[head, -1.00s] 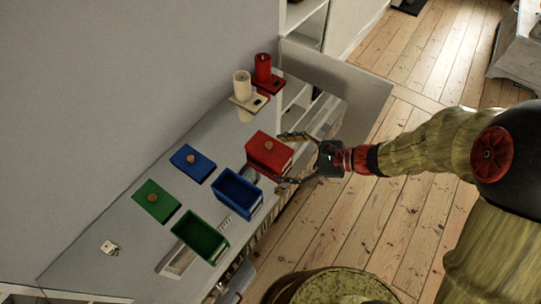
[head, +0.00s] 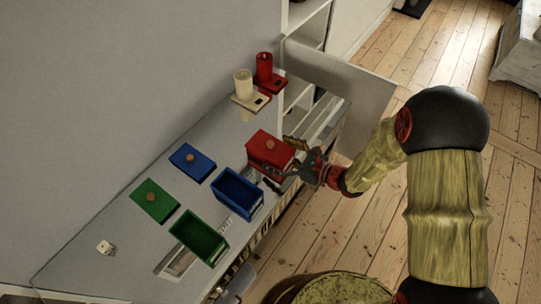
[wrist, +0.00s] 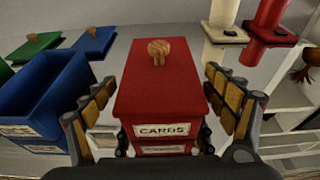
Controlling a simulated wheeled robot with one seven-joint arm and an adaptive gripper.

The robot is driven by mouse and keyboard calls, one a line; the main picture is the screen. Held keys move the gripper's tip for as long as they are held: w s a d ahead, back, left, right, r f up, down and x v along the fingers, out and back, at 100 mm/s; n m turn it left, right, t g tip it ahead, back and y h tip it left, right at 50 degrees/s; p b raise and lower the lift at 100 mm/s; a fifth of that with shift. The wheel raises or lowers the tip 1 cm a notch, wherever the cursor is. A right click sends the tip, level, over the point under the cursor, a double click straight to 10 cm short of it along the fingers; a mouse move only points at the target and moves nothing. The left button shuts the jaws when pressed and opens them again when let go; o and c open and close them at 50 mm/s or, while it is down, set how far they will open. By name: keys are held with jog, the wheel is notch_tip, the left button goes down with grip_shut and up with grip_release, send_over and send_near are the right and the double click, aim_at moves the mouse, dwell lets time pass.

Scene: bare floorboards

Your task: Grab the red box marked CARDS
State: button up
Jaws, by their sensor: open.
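The red box (head: 268,150) stands closed on the grey shelf top, with a wooden knob on its lid. In the wrist view the red box (wrist: 158,95) carries a white label reading CARDS on its front. A mirrored image of it shows in the glossy surface below. My gripper (head: 285,158) is at the front of the box. In the wrist view my gripper (wrist: 160,105) is open, with one finger to the left and one to the right of the box. I cannot tell whether either finger touches it.
An open blue box (head: 237,193) stands close to the left of the red box, with an open green box (head: 199,238) beyond. A blue lid (head: 192,162) and green lid (head: 155,201) lie behind. Cream (head: 244,85) and red (head: 264,68) cylinders stand at the back.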

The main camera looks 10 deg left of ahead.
aim_at(270, 151)
jog(key=x, duration=0.3)
jog(key=shift+w+a+f+b, duration=0.1)
jog(key=shift+a+b, duration=0.05)
jog(key=shift+b, duration=0.25)
jog(key=shift+c, duration=1.2)
jog(key=c, duration=1.1)
jog(key=shift+c, duration=0.9)
